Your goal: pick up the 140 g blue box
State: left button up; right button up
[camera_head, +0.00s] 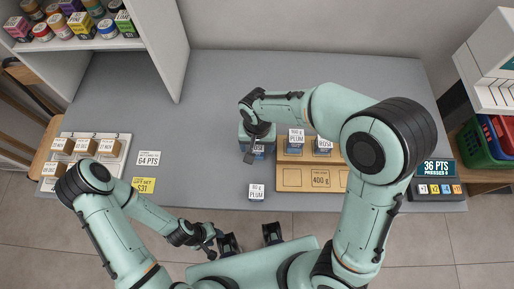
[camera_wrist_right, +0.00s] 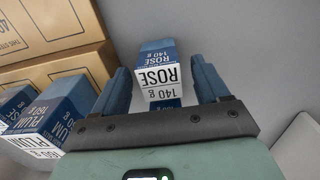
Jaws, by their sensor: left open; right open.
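The blue box with a white label reading "140 g ROSE" (camera_wrist_right: 158,68) stands between the two blue fingers of my right gripper (camera_wrist_right: 160,78) in the right wrist view. My left gripper (camera_head: 214,240) is open and empty, low in front of the counter.
Blue plum boxes (camera_head: 296,139) stand right of the rose box, on a tan tray (camera_head: 288,180) with a 400 g card. A points display (camera_head: 436,168) is at right. The back counter is clear.

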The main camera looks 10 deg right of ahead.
notch_tip(320, 180, down, 2)
jog(key=shift+f, duration=0.1)
jog(key=c, duration=1.1)
jog(key=shift+c, duration=0.2)
